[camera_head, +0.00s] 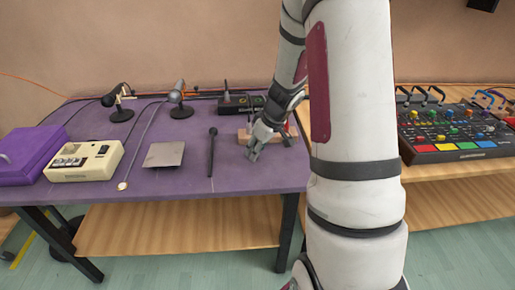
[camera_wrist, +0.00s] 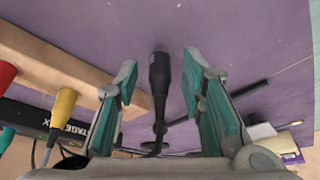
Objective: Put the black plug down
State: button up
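The black plug (camera_wrist: 159,75) shows in the wrist view between the two teal-padded fingers of my gripper (camera_wrist: 160,75). There is a visible gap on both sides of it, so the fingers are open and apart from it. Its dark cable runs down toward the palm. I cannot tell whether the plug touches the purple table (camera_wrist: 225,25). In the head view my gripper (camera_head: 253,152) is low over the right part of the table, in front of the wooden block (camera_head: 243,137); the plug cannot be made out there.
In the wrist view, red (camera_wrist: 6,74) and yellow (camera_wrist: 62,112) plugs stand in the wooden block at left. A black box (camera_wrist: 50,120) lies beyond. In the head view, a dark stick (camera_head: 211,155) and a grey plate (camera_head: 164,154) lie left of my gripper. A mixer (camera_head: 455,132) stands right.

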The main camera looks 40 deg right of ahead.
jog(key=shift+r, duration=0.1)
jog(key=shift+r+p, duration=0.25)
jog(key=shift+p, duration=0.1)
jog(key=a+p+v, duration=0.1)
jog(key=p+v, duration=0.1)
jog(key=v, duration=0.9)
jog(key=s+a+r+y, duration=0.1)
jog(key=s+a+r, duration=0.2)
jog(key=a+r, duration=0.3)
jog(key=s+a+r, duration=0.4)
jog(key=a, duration=0.4)
jog(key=s+a+r+m+g+h, duration=0.1)
jog(key=s+a, duration=0.2)
jog(key=s, duration=0.5)
jog(key=s+a+r+m, duration=0.1)
jog(key=s+a, duration=0.3)
jog(key=s, duration=0.5)
jog(key=shift+s+a+g+h, duration=0.2)
jog(key=shift+a+g+h, duration=0.05)
jog(key=shift+g+h, duration=0.15)
jog(key=shift+r, duration=0.1)
